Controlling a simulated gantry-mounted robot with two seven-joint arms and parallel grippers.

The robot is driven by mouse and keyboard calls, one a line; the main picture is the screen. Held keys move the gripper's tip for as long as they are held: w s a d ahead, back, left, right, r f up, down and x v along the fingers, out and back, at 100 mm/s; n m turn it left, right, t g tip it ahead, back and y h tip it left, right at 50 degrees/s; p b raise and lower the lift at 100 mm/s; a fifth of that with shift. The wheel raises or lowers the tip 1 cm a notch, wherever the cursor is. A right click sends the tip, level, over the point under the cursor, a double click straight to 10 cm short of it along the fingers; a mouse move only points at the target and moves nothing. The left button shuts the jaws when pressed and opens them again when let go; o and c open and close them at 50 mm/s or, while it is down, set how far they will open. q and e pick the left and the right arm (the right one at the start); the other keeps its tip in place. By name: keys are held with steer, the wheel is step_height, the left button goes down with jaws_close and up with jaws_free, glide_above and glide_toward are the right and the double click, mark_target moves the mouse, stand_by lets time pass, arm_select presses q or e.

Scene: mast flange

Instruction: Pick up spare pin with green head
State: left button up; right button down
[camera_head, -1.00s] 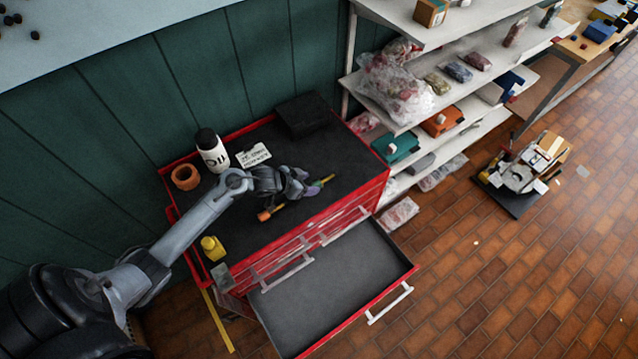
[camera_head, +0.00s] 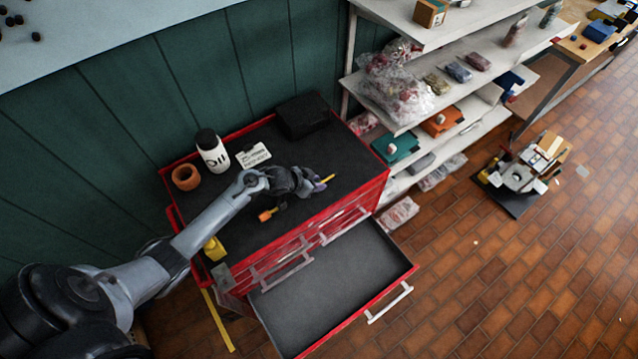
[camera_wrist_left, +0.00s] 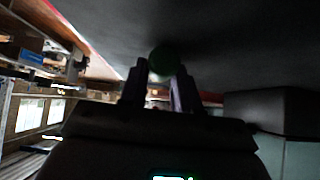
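The spare pin's round green head (camera_wrist_left: 162,58) shows in the left wrist view, between and slightly beyond my fingertips. My left gripper (camera_wrist_left: 160,78) has its two fingers standing apart on either side of it; I see no clear grip. In the head view my left gripper (camera_head: 318,187) is low over the front part of the black top of the red tool cabinet (camera_head: 240,215), and it hides the green head. A short yellow piece (camera_head: 328,179) shows just beyond the fingertips. My right gripper is not in view.
On the cabinet top are an orange-handled item (camera_head: 266,215), a white bottle (camera_head: 212,152), an orange-brown ring (camera_head: 185,177), a white card (camera_head: 254,156), a black box (camera_head: 302,116) and a yellow object (camera_head: 213,248). An open drawer (camera_head: 330,285) juts out in front. Shelves (camera_head: 440,120) stand right.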

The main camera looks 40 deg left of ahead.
arm_select(q)
jaws_close()
steer(key=shift+r, duration=0.1)
